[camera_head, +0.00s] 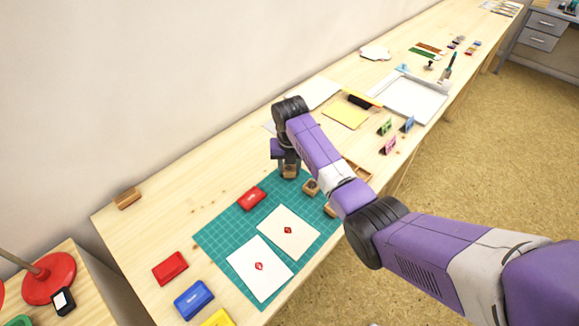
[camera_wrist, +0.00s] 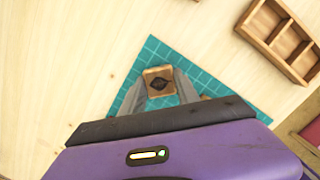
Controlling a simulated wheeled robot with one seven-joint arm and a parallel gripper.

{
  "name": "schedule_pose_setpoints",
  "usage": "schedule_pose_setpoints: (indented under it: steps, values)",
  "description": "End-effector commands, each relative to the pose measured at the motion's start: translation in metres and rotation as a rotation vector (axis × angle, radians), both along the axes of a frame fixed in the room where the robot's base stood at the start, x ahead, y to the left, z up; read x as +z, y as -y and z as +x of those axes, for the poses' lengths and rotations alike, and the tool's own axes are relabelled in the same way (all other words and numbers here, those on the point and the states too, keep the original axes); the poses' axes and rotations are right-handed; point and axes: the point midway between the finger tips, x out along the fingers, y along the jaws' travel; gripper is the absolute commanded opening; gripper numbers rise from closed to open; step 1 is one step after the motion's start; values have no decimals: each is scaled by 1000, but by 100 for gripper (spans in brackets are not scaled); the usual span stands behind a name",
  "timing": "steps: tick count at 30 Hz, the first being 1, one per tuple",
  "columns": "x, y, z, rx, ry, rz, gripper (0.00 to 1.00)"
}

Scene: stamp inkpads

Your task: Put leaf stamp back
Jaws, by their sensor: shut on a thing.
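The leaf stamp, a small wooden block with a dark leaf mark on top, is between the fingers of my gripper (camera_wrist: 160,86) in the wrist view (camera_wrist: 153,75). In the head view the stamp (camera_head: 289,172) shows under my gripper (camera_head: 287,163), at the far end of the green cutting mat (camera_head: 207,241). The fingers are shut on its sides. I cannot tell whether its base touches the mat. A wooden compartment tray (camera_wrist: 259,39) lies to the upper right in the wrist view. In the head view my arm hides most of the tray (camera_head: 358,171).
Another wooden stamp (camera_head: 311,187) stands on the mat, with one more (camera_head: 330,210) partly behind my arm. Two cards with red prints (camera_head: 270,284) (camera_head: 305,240) lie on the mat. Red inkpads (camera_head: 251,198) (camera_head: 170,268) and a blue inkpad (camera_head: 193,300) are nearby.

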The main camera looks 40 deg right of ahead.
Motion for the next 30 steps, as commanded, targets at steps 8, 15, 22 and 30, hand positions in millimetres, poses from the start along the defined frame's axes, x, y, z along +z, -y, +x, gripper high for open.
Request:
schedule_pose_setpoints:
  steps: [8,15,22,30]
  values:
    - [-1,0,0,0,0,0,8]
    - [-2,0,0,-1,1,-1,59]
    - [-2,0,0,0,1,-1,59]
    - [26,-1,-2,-1,4,-1,59]
